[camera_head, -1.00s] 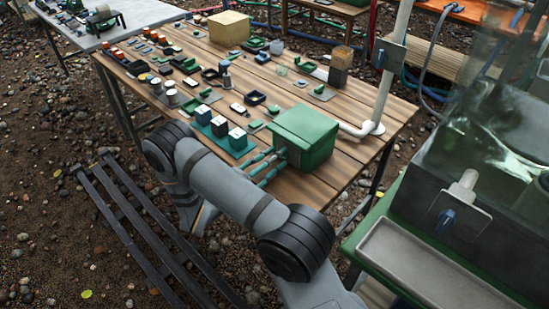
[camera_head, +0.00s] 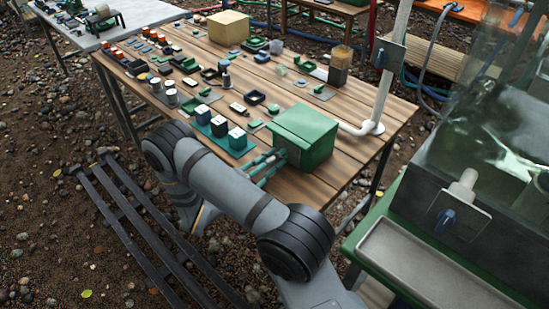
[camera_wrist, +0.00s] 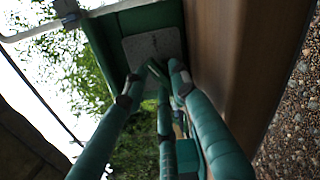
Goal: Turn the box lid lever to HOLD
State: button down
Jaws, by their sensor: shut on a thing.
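The green box (camera_head: 306,137) stands on the near right part of the wooden table, with its lid down. My gripper (camera_head: 281,155) reaches its near left side with teal fingers. In the wrist view my gripper (camera_wrist: 155,76) is shut on a small dark green piece, which appears to be the lever (camera_wrist: 157,70). A pale grey plate (camera_wrist: 151,47) is on the box face just behind the fingertips. Its marking is too small to read, so I cannot tell the lever's setting. The fingers hide much of the lever; in the head view it cannot be made out.
Blue, black and white-topped blocks (camera_head: 220,126) stand on a teal base left of the box. A white upright pipe (camera_head: 389,80) rises behind it to the right. Many small parts cover the table (camera_head: 340,170)'s left and far areas. A clear tank (camera_head: 480,150) stands at right.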

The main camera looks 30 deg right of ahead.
jog(key=shift+w+a+r, duration=0.1)
jog(key=shift+w+r, duration=0.05)
jog(key=shift+r, duration=0.15)
jog(key=n+p, duration=0.2)
jog(key=n, duration=0.4)
jog(key=shift+w+a, duration=0.1)
jog(key=n, duration=0.2)
jog(key=n+p, duration=0.1)
jog(key=n, duration=0.2)
jog(key=shift+f+n, duration=0.25)
jog(key=shift+n, duration=0.05)
jog(key=shift+f, duration=0.1)
jog(key=c, duration=1.6)
grip_release()
jog(key=shift+c, duration=0.2)
jog(key=shift+o, duration=0.3)
jog(key=shift+f, duration=0.1)
